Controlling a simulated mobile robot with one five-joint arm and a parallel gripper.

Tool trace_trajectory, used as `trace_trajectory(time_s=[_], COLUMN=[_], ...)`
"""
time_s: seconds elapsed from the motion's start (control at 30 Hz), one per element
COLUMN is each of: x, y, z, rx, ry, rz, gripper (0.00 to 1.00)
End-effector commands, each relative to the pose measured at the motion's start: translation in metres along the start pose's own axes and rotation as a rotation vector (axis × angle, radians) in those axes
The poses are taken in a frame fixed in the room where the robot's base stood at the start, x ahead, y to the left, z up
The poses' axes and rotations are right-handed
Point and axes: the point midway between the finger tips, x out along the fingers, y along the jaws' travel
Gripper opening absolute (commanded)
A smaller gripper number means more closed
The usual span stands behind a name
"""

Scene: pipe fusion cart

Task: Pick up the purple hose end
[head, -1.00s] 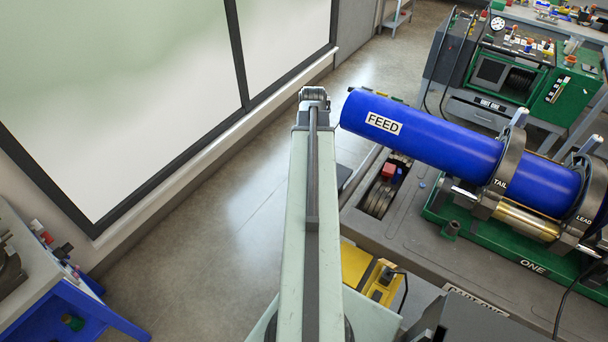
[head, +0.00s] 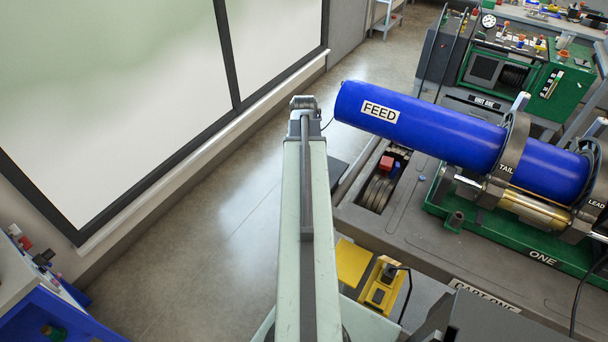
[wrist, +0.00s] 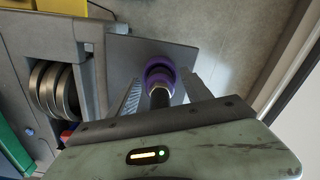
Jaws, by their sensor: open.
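The purple hose end (wrist: 159,72) shows in the wrist view as a purple ring with a dark part running from it toward my gripper. My gripper (wrist: 160,92) is open, with one finger on each side of the dark part and the purple ring near the fingertips. I cannot tell whether a finger touches it. In the head view my arm reaches forward and hides the gripper and the hose end.
A grey plate (wrist: 125,55) lies behind the hose end. Silver rings (wrist: 52,92) sit in the cart at left. In the head view the blue FEED pipe (head: 430,125) lies right of my arm. Floor (head: 215,200) is clear at left.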

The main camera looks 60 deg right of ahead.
Motion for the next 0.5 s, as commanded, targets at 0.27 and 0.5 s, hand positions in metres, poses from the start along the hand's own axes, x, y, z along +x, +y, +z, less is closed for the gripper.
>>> trace_trajectory(time_s=[0.27,0.5], x=[-0.0024,-0.0024], y=[-0.0004,-0.0007], z=[0.0001,0.0002], rx=[-0.001,-0.001], ry=[0.0,0.0], rz=[0.0,0.0], gripper=[0.18,0.0])
